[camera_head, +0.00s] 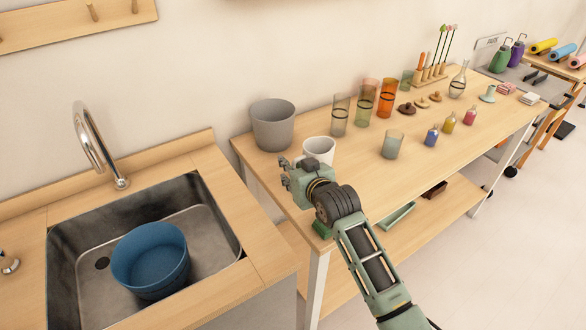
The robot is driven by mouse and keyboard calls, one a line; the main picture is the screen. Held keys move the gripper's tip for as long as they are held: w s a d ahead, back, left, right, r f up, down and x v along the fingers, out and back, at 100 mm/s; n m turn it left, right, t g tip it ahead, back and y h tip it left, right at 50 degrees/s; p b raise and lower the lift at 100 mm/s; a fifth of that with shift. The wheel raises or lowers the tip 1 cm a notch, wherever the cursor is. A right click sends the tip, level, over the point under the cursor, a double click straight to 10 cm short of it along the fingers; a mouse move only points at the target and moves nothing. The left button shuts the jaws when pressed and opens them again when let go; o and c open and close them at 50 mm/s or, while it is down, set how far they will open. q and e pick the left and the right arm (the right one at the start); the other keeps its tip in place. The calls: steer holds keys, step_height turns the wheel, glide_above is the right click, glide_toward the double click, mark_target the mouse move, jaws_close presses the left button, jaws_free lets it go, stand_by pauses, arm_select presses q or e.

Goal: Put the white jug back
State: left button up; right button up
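The white jug (319,147) stands upright on the wooden table, near its left end. Its lower part is hidden behind my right gripper. My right gripper (284,171) comes in from the lower right and is in front of the jug, with its fingers toward the left. The fingers are small and partly overlapped here, so I cannot tell whether they are open or shut, or whether they touch the jug. My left gripper is not in view.
A grey bucket (273,127) stands behind the jug. Several tumblers, such as a grey-green one (393,145), and small bottles stand farther right. A sink (215,226) with a blue bowl (150,262) is at left. The table's front middle is clear.

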steer(key=shift+r, duration=0.1)
steer(key=shift+r, duration=0.1)
steer(key=v, duration=1.2)
stand_by(0.4)
